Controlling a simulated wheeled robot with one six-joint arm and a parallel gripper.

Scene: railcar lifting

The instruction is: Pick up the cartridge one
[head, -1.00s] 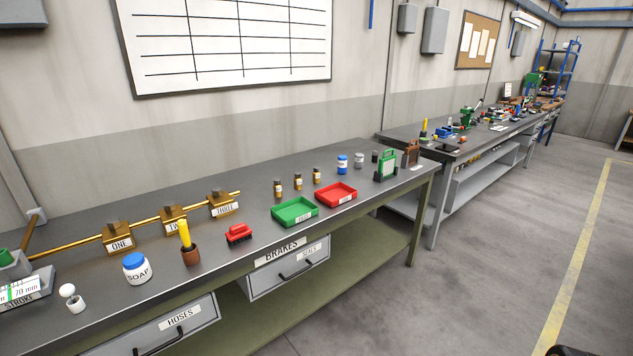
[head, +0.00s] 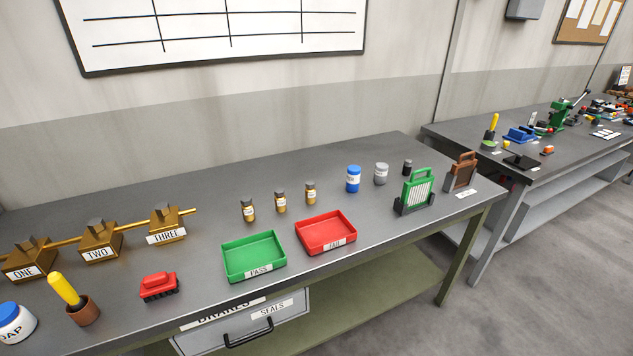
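Nothing in view carries a readable label "cartridge". A green framed piece with a handle and a pale ribbed face (head: 417,192) stands upright near the bench's right end. A similar brown framed piece (head: 461,172) stands behind it to the right, by a small white label. Three small amber bottles with pale labels stand mid-bench: left (head: 248,210), middle (head: 280,201), right (head: 310,193). Their labels are too small to read. A brass block marked ONE (head: 30,262) sits on a brass rod at the far left. My gripper is not in view.
A second bench (head: 520,162) stands beyond a gap on the right. Grey floor is clear at lower right.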

